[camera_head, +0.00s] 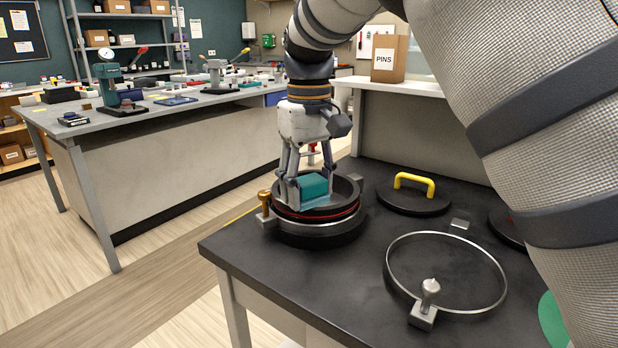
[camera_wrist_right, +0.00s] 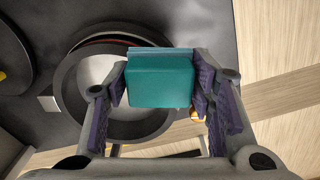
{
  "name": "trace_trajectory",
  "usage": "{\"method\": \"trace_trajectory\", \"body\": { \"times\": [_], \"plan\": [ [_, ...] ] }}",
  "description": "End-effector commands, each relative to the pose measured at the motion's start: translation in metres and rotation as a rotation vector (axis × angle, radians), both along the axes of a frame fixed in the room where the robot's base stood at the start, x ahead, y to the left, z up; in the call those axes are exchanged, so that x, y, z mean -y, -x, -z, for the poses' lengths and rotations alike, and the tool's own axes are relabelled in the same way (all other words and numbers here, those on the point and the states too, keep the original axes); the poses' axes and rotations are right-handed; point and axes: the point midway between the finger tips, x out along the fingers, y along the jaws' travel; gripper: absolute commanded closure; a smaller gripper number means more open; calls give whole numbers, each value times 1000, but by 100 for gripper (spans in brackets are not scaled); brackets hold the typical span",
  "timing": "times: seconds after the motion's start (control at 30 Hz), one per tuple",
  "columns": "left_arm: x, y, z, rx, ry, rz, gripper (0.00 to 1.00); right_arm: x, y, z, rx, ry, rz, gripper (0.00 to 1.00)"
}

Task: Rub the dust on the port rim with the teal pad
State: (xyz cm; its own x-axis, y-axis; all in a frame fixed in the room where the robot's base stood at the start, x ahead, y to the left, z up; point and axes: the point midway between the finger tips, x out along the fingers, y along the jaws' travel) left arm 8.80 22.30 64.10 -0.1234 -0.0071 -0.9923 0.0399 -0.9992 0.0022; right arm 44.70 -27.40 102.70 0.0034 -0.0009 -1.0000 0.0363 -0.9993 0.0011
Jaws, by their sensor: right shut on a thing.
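My right gripper (camera_head: 302,185) points down and is shut on the teal pad (camera_head: 314,186), a small block with a paler blue layer on its far face. In the right wrist view the teal pad (camera_wrist_right: 160,82) sits between the purple-lined fingers (camera_wrist_right: 160,85). The port is a round black collar with a red seal, and its rim (camera_head: 345,205) lies right under the pad. The rim also shows in the wrist view (camera_wrist_right: 72,88). The pad overlaps the rim and opening; I cannot tell if it touches. No dust can be made out. My left gripper is not in view.
A brass-coloured knob (camera_head: 264,198) stands at the port's left side. A black lid with a yellow handle (camera_head: 414,183) and an open metal clamp ring (camera_head: 390,262) lie to the right on the dark bench (camera_head: 365,315). The bench's left edge is close to the port.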

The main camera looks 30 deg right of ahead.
Motion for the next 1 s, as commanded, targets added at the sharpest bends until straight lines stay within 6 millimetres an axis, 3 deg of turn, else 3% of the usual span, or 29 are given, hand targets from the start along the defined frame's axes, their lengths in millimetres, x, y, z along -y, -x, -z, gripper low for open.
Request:
{"method": "trace_trajectory", "body": {
  "times": [1.0],
  "plan": [
    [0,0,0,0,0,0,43,0,0,13,-1,0,1,73]
  ]
}}
